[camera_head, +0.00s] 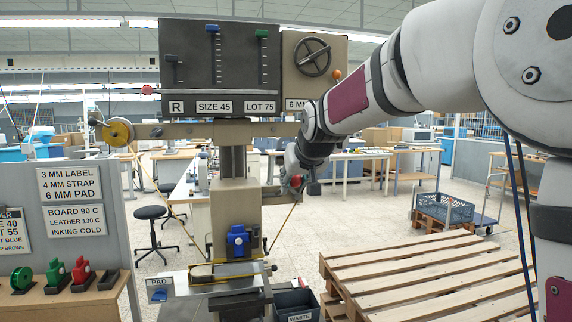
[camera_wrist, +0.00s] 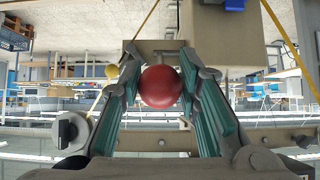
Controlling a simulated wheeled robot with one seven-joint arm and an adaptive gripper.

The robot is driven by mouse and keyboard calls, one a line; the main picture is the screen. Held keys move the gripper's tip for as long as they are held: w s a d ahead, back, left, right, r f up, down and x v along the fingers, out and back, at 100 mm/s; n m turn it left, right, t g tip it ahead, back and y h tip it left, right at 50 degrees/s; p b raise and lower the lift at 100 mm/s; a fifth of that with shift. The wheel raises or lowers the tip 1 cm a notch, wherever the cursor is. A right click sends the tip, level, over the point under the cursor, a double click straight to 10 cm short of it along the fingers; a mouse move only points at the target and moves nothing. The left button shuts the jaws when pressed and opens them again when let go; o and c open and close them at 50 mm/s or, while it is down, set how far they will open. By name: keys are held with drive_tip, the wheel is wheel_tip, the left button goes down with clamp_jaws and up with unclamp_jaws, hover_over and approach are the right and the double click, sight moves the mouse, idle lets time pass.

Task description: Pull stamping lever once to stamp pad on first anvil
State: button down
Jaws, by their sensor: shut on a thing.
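The stamping press (camera_head: 234,165) stands in the middle of the head view, with a beige column and crossbar. Its lever ends in a red ball knob (camera_head: 296,181), right of the column. My gripper (camera_head: 304,178) is shut on this knob. In the wrist view, the red knob (camera_wrist: 161,87) sits between the two green-lined fingers of my gripper (camera_wrist: 161,75). A blue block (camera_head: 238,238) is on the front of the press. Below it is a yellow-edged plate (camera_head: 225,270), with a "PAD" sign (camera_head: 158,283) at its left. I cannot tell whether a pad lies there.
A dark panel (camera_head: 220,65) with sliders tops the press, beside a beige box with a handwheel (camera_head: 313,57). A sign board (camera_head: 70,200) and colored stamps (camera_head: 81,272) are at left. A waste bin (camera_head: 297,304) and a wooden pallet (camera_head: 430,275) are at lower right.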

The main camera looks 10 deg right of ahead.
drive_tip(key=shift+w+r, duration=0.4)
drive_tip(key=shift+r, duration=0.35)
drive_tip(key=shift+w+r, duration=0.4)
drive_tip(key=shift+r, duration=0.35)
drive_tip(key=shift+w+r, duration=0.4)
drive_tip(key=shift+r, duration=0.35)
drive_tip(key=c, duration=1.1)
unclamp_jaws()
drive_tip(key=shift+f, duration=0.1)
drive_tip(key=v, duration=1.2)
drive_tip(key=s+f+g, duration=0.1)
drive_tip(key=s+f, duration=0.6)
drive_tip(key=s, duration=0.4)
drive_tip(key=s+f+g, duration=0.2)
drive_tip(key=s+f, duration=0.6)
drive_tip(key=s, duration=0.3)
drive_tip(key=s+f+g, duration=0.1)
drive_tip(key=s+f, duration=0.6)
drive_tip(key=s, duration=0.4)
drive_tip(key=shift+f+g, duration=0.2)
drive_tip(key=shift+g, duration=0.2)
